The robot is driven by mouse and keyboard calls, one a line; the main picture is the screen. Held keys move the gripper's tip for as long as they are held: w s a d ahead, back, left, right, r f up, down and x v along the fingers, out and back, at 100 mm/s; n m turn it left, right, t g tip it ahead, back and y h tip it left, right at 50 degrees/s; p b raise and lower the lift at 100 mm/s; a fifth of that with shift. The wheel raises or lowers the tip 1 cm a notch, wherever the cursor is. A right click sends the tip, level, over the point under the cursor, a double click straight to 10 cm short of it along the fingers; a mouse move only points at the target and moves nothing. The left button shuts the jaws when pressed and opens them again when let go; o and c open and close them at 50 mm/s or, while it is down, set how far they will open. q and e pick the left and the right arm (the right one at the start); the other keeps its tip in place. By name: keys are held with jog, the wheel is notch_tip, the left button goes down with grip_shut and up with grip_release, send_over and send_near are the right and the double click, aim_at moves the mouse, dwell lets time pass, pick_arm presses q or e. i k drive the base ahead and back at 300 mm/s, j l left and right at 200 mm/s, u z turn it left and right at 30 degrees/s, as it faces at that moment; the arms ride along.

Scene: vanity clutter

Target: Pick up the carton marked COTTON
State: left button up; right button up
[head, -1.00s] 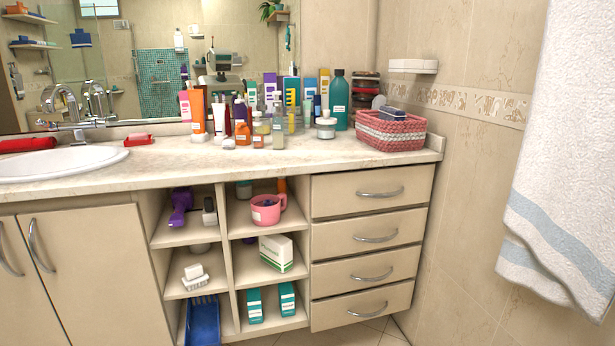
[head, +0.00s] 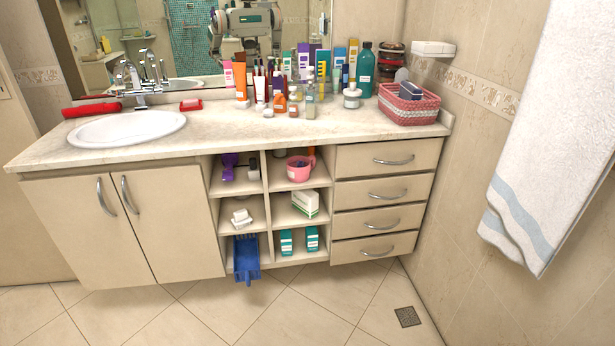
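A white and green carton (head: 306,203) lies in the middle right cubby of the open shelf under the counter. Two teal cartons with white labels, a left one (head: 286,242) and a right one (head: 311,238), stand in the cubby below it. The print on all of these is too small to read, so I cannot tell which is marked COTTON. Neither of my grippers is in view.
A pink mug (head: 299,168) is in the upper right cubby. A blue dustpan-like item (head: 246,257) juts out at the lower left. Many bottles crowd the counter (head: 215,128) near a woven basket (head: 408,108). A towel (head: 545,130) hangs right. The floor (head: 300,305) in front is clear.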

aim_at(286, 234)
jog(key=j+z, duration=0.3)
jog(key=i+j+z, duration=0.1)
jog(key=i, duration=0.4)
jog(key=i+j+z, duration=0.15)
jog(key=i, duration=0.3)
jog(key=i+j, duration=0.1)
jog(key=i, duration=0.45)
